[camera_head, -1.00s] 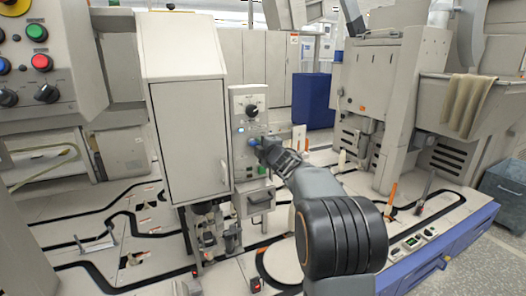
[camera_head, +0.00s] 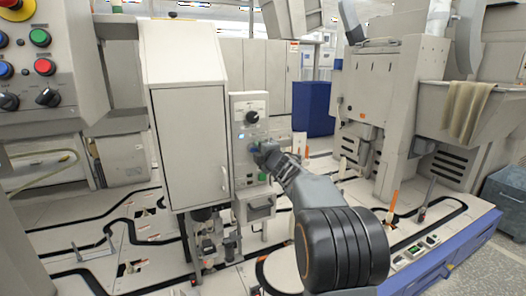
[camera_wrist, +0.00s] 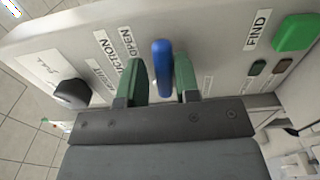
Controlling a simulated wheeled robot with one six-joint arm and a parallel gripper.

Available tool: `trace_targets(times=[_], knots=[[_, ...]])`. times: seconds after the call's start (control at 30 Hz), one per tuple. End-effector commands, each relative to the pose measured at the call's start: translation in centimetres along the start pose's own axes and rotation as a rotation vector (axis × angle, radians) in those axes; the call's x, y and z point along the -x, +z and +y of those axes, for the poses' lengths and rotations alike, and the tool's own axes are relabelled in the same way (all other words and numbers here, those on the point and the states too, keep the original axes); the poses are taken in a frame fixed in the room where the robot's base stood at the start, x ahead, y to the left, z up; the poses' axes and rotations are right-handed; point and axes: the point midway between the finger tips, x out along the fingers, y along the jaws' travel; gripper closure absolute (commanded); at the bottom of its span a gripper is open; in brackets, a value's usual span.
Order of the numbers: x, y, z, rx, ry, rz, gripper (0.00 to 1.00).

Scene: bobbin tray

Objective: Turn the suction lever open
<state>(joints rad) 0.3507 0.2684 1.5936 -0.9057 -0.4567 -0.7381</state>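The suction lever is a blue upright handle (camera_wrist: 162,70) on a light grey control panel (camera_wrist: 218,45). In the wrist view it stands between the two green fingers of my gripper (camera_wrist: 161,78). A narrow gap shows on its left side, and the right finger is very close; I cannot tell whether that one touches. My gripper is open around the lever. Labels reading SUCTION and OPEN lie left of it. In the head view my gripper (camera_head: 264,155) is at the panel front and hides most of the lever.
A black knob (camera_wrist: 72,94) is left of the lever. A green button (camera_wrist: 296,33) beside a FIND label is at the right. In the head view a tall cabinet (camera_head: 190,140) stands directly left of the panel, and a small grey box (camera_head: 260,208) sits below it.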

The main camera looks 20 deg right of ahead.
Motion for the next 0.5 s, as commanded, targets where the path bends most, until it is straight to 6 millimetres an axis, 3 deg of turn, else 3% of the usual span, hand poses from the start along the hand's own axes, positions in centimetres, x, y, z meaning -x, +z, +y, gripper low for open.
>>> trace_targets(times=[0.13,0.5], knots=[[0.1,0.1,0.1,-0.002,0.003,-0.002,0.58],[1.0,0.5,0.0,-0.006,-0.002,-0.009,0.57]])
